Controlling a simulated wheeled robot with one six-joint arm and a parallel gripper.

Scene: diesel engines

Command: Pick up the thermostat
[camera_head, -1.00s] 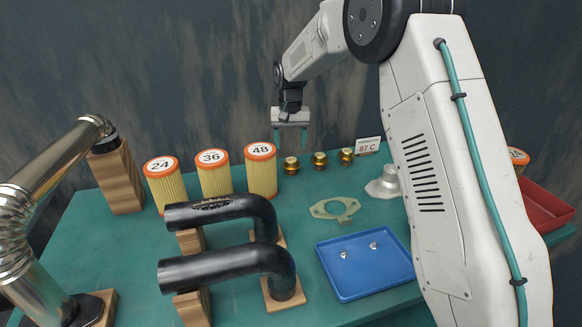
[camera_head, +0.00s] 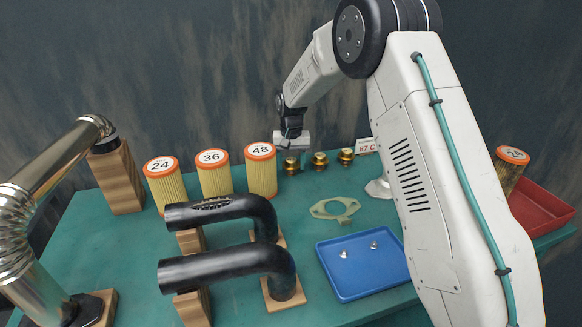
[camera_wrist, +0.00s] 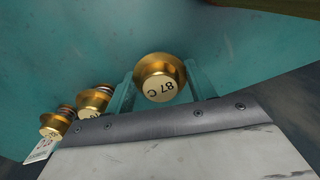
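Three brass thermostats stand in a row near the back of the green table: a left one (camera_head: 291,164), a middle one (camera_head: 320,161) and a right one (camera_head: 346,156). My gripper (camera_head: 292,150) points down over the left one. In the wrist view my gripper (camera_wrist: 160,75) has its teal fingers apart, one on each side of a thermostat (camera_wrist: 160,78) marked "87 C". Gaps seem to show beside it, and I see no grip. The other thermostats (camera_wrist: 95,100) lie to the left in that view, their marks partly hidden.
A card (camera_head: 366,145) reading "87 C" stands behind the right thermostat. Filter "48" (camera_head: 261,174) stands close left of the left thermostat. A gasket (camera_head: 334,208), a blue tray (camera_head: 350,285) and black pipes (camera_head: 225,268) lie in front. A red bin (camera_head: 545,215) is at right.

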